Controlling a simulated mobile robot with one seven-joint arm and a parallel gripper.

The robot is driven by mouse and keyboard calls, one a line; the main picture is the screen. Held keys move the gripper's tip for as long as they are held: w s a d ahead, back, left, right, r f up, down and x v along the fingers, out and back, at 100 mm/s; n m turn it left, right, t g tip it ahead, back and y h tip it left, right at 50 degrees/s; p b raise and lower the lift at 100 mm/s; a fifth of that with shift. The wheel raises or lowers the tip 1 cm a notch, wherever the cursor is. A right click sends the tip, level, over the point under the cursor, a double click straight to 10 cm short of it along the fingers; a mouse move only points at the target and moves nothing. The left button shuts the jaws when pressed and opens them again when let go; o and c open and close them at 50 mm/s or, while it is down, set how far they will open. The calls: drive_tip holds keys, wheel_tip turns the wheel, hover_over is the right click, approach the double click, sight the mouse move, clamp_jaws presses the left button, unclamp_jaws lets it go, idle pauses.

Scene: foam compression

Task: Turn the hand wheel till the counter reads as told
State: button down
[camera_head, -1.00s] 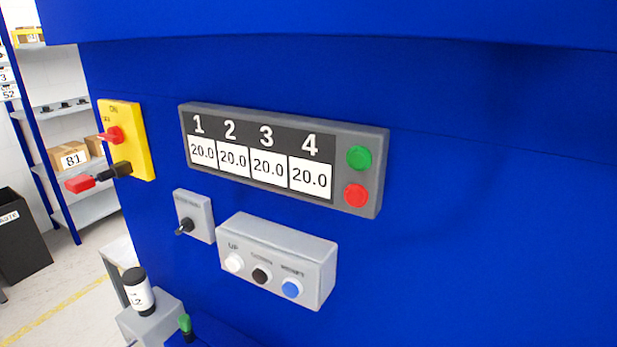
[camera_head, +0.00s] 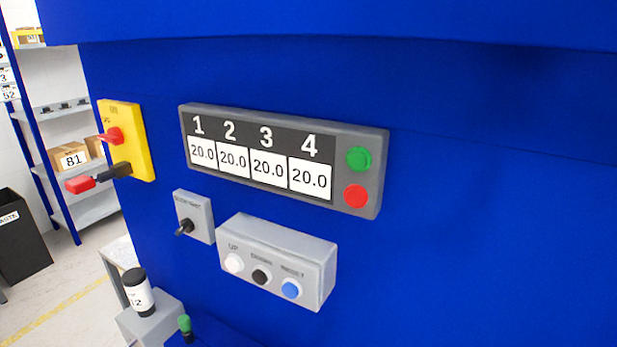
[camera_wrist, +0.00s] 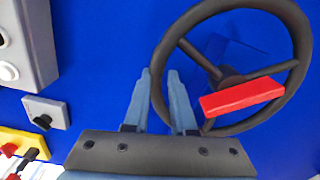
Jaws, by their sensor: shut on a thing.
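The dark hand wheel (camera_wrist: 228,75) shows in the wrist view against the blue panel, with spokes, a hub and a red bar (camera_wrist: 241,96) in front of its lower right part. My gripper (camera_wrist: 160,76) is shut on the left side of the wheel's rim, one finger on each side of it. The head view shows neither the wheel nor my gripper. There, a grey display box (camera_head: 383,150) has windows numbered 1 to 4, each reading 20.0. I cannot tell whether this display is the counter.
Right of the readouts are a green button (camera_head: 358,159) and a red button (camera_head: 355,196). Below are a small switch (camera_head: 186,227) and a grey button box (camera_head: 318,262). A yellow switch plate (camera_head: 137,140) is at left. A black-capped container (camera_head: 137,290) stands lower left.

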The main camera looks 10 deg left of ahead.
drive_tip(key=shift+w+a+r, duration=0.2)
drive_tip(key=shift+a+r, duration=0.05)
drive_tip(key=shift+r, duration=0.4)
drive_tip(key=shift+w+a+f+n, duration=0.15)
drive_tip(key=shift+a+n, duration=0.45)
drive_tip(key=shift+n, duration=0.2)
drive_tip(key=shift+w+a+f+n, duration=0.15)
drive_tip(key=shift+a+n, duration=0.4)
drive_tip(key=shift+n, duration=0.25)
drive_tip(key=c, duration=0.7)
unclamp_jaws()
drive_tip(key=shift+c, duration=0.2)
drive_tip(key=o, duration=0.7)
drive_tip(key=shift+s+d+f, duration=0.1)
drive_tip(key=shift+d+f, duration=0.05)
drive_tip(key=shift+f, duration=0.1)
drive_tip(key=shift+o, duration=0.2)
drive_tip(key=shift+s+d+f, duration=0.1)
drive_tip(key=p+v, duration=0.1)
drive_tip(key=v, duration=0.5)
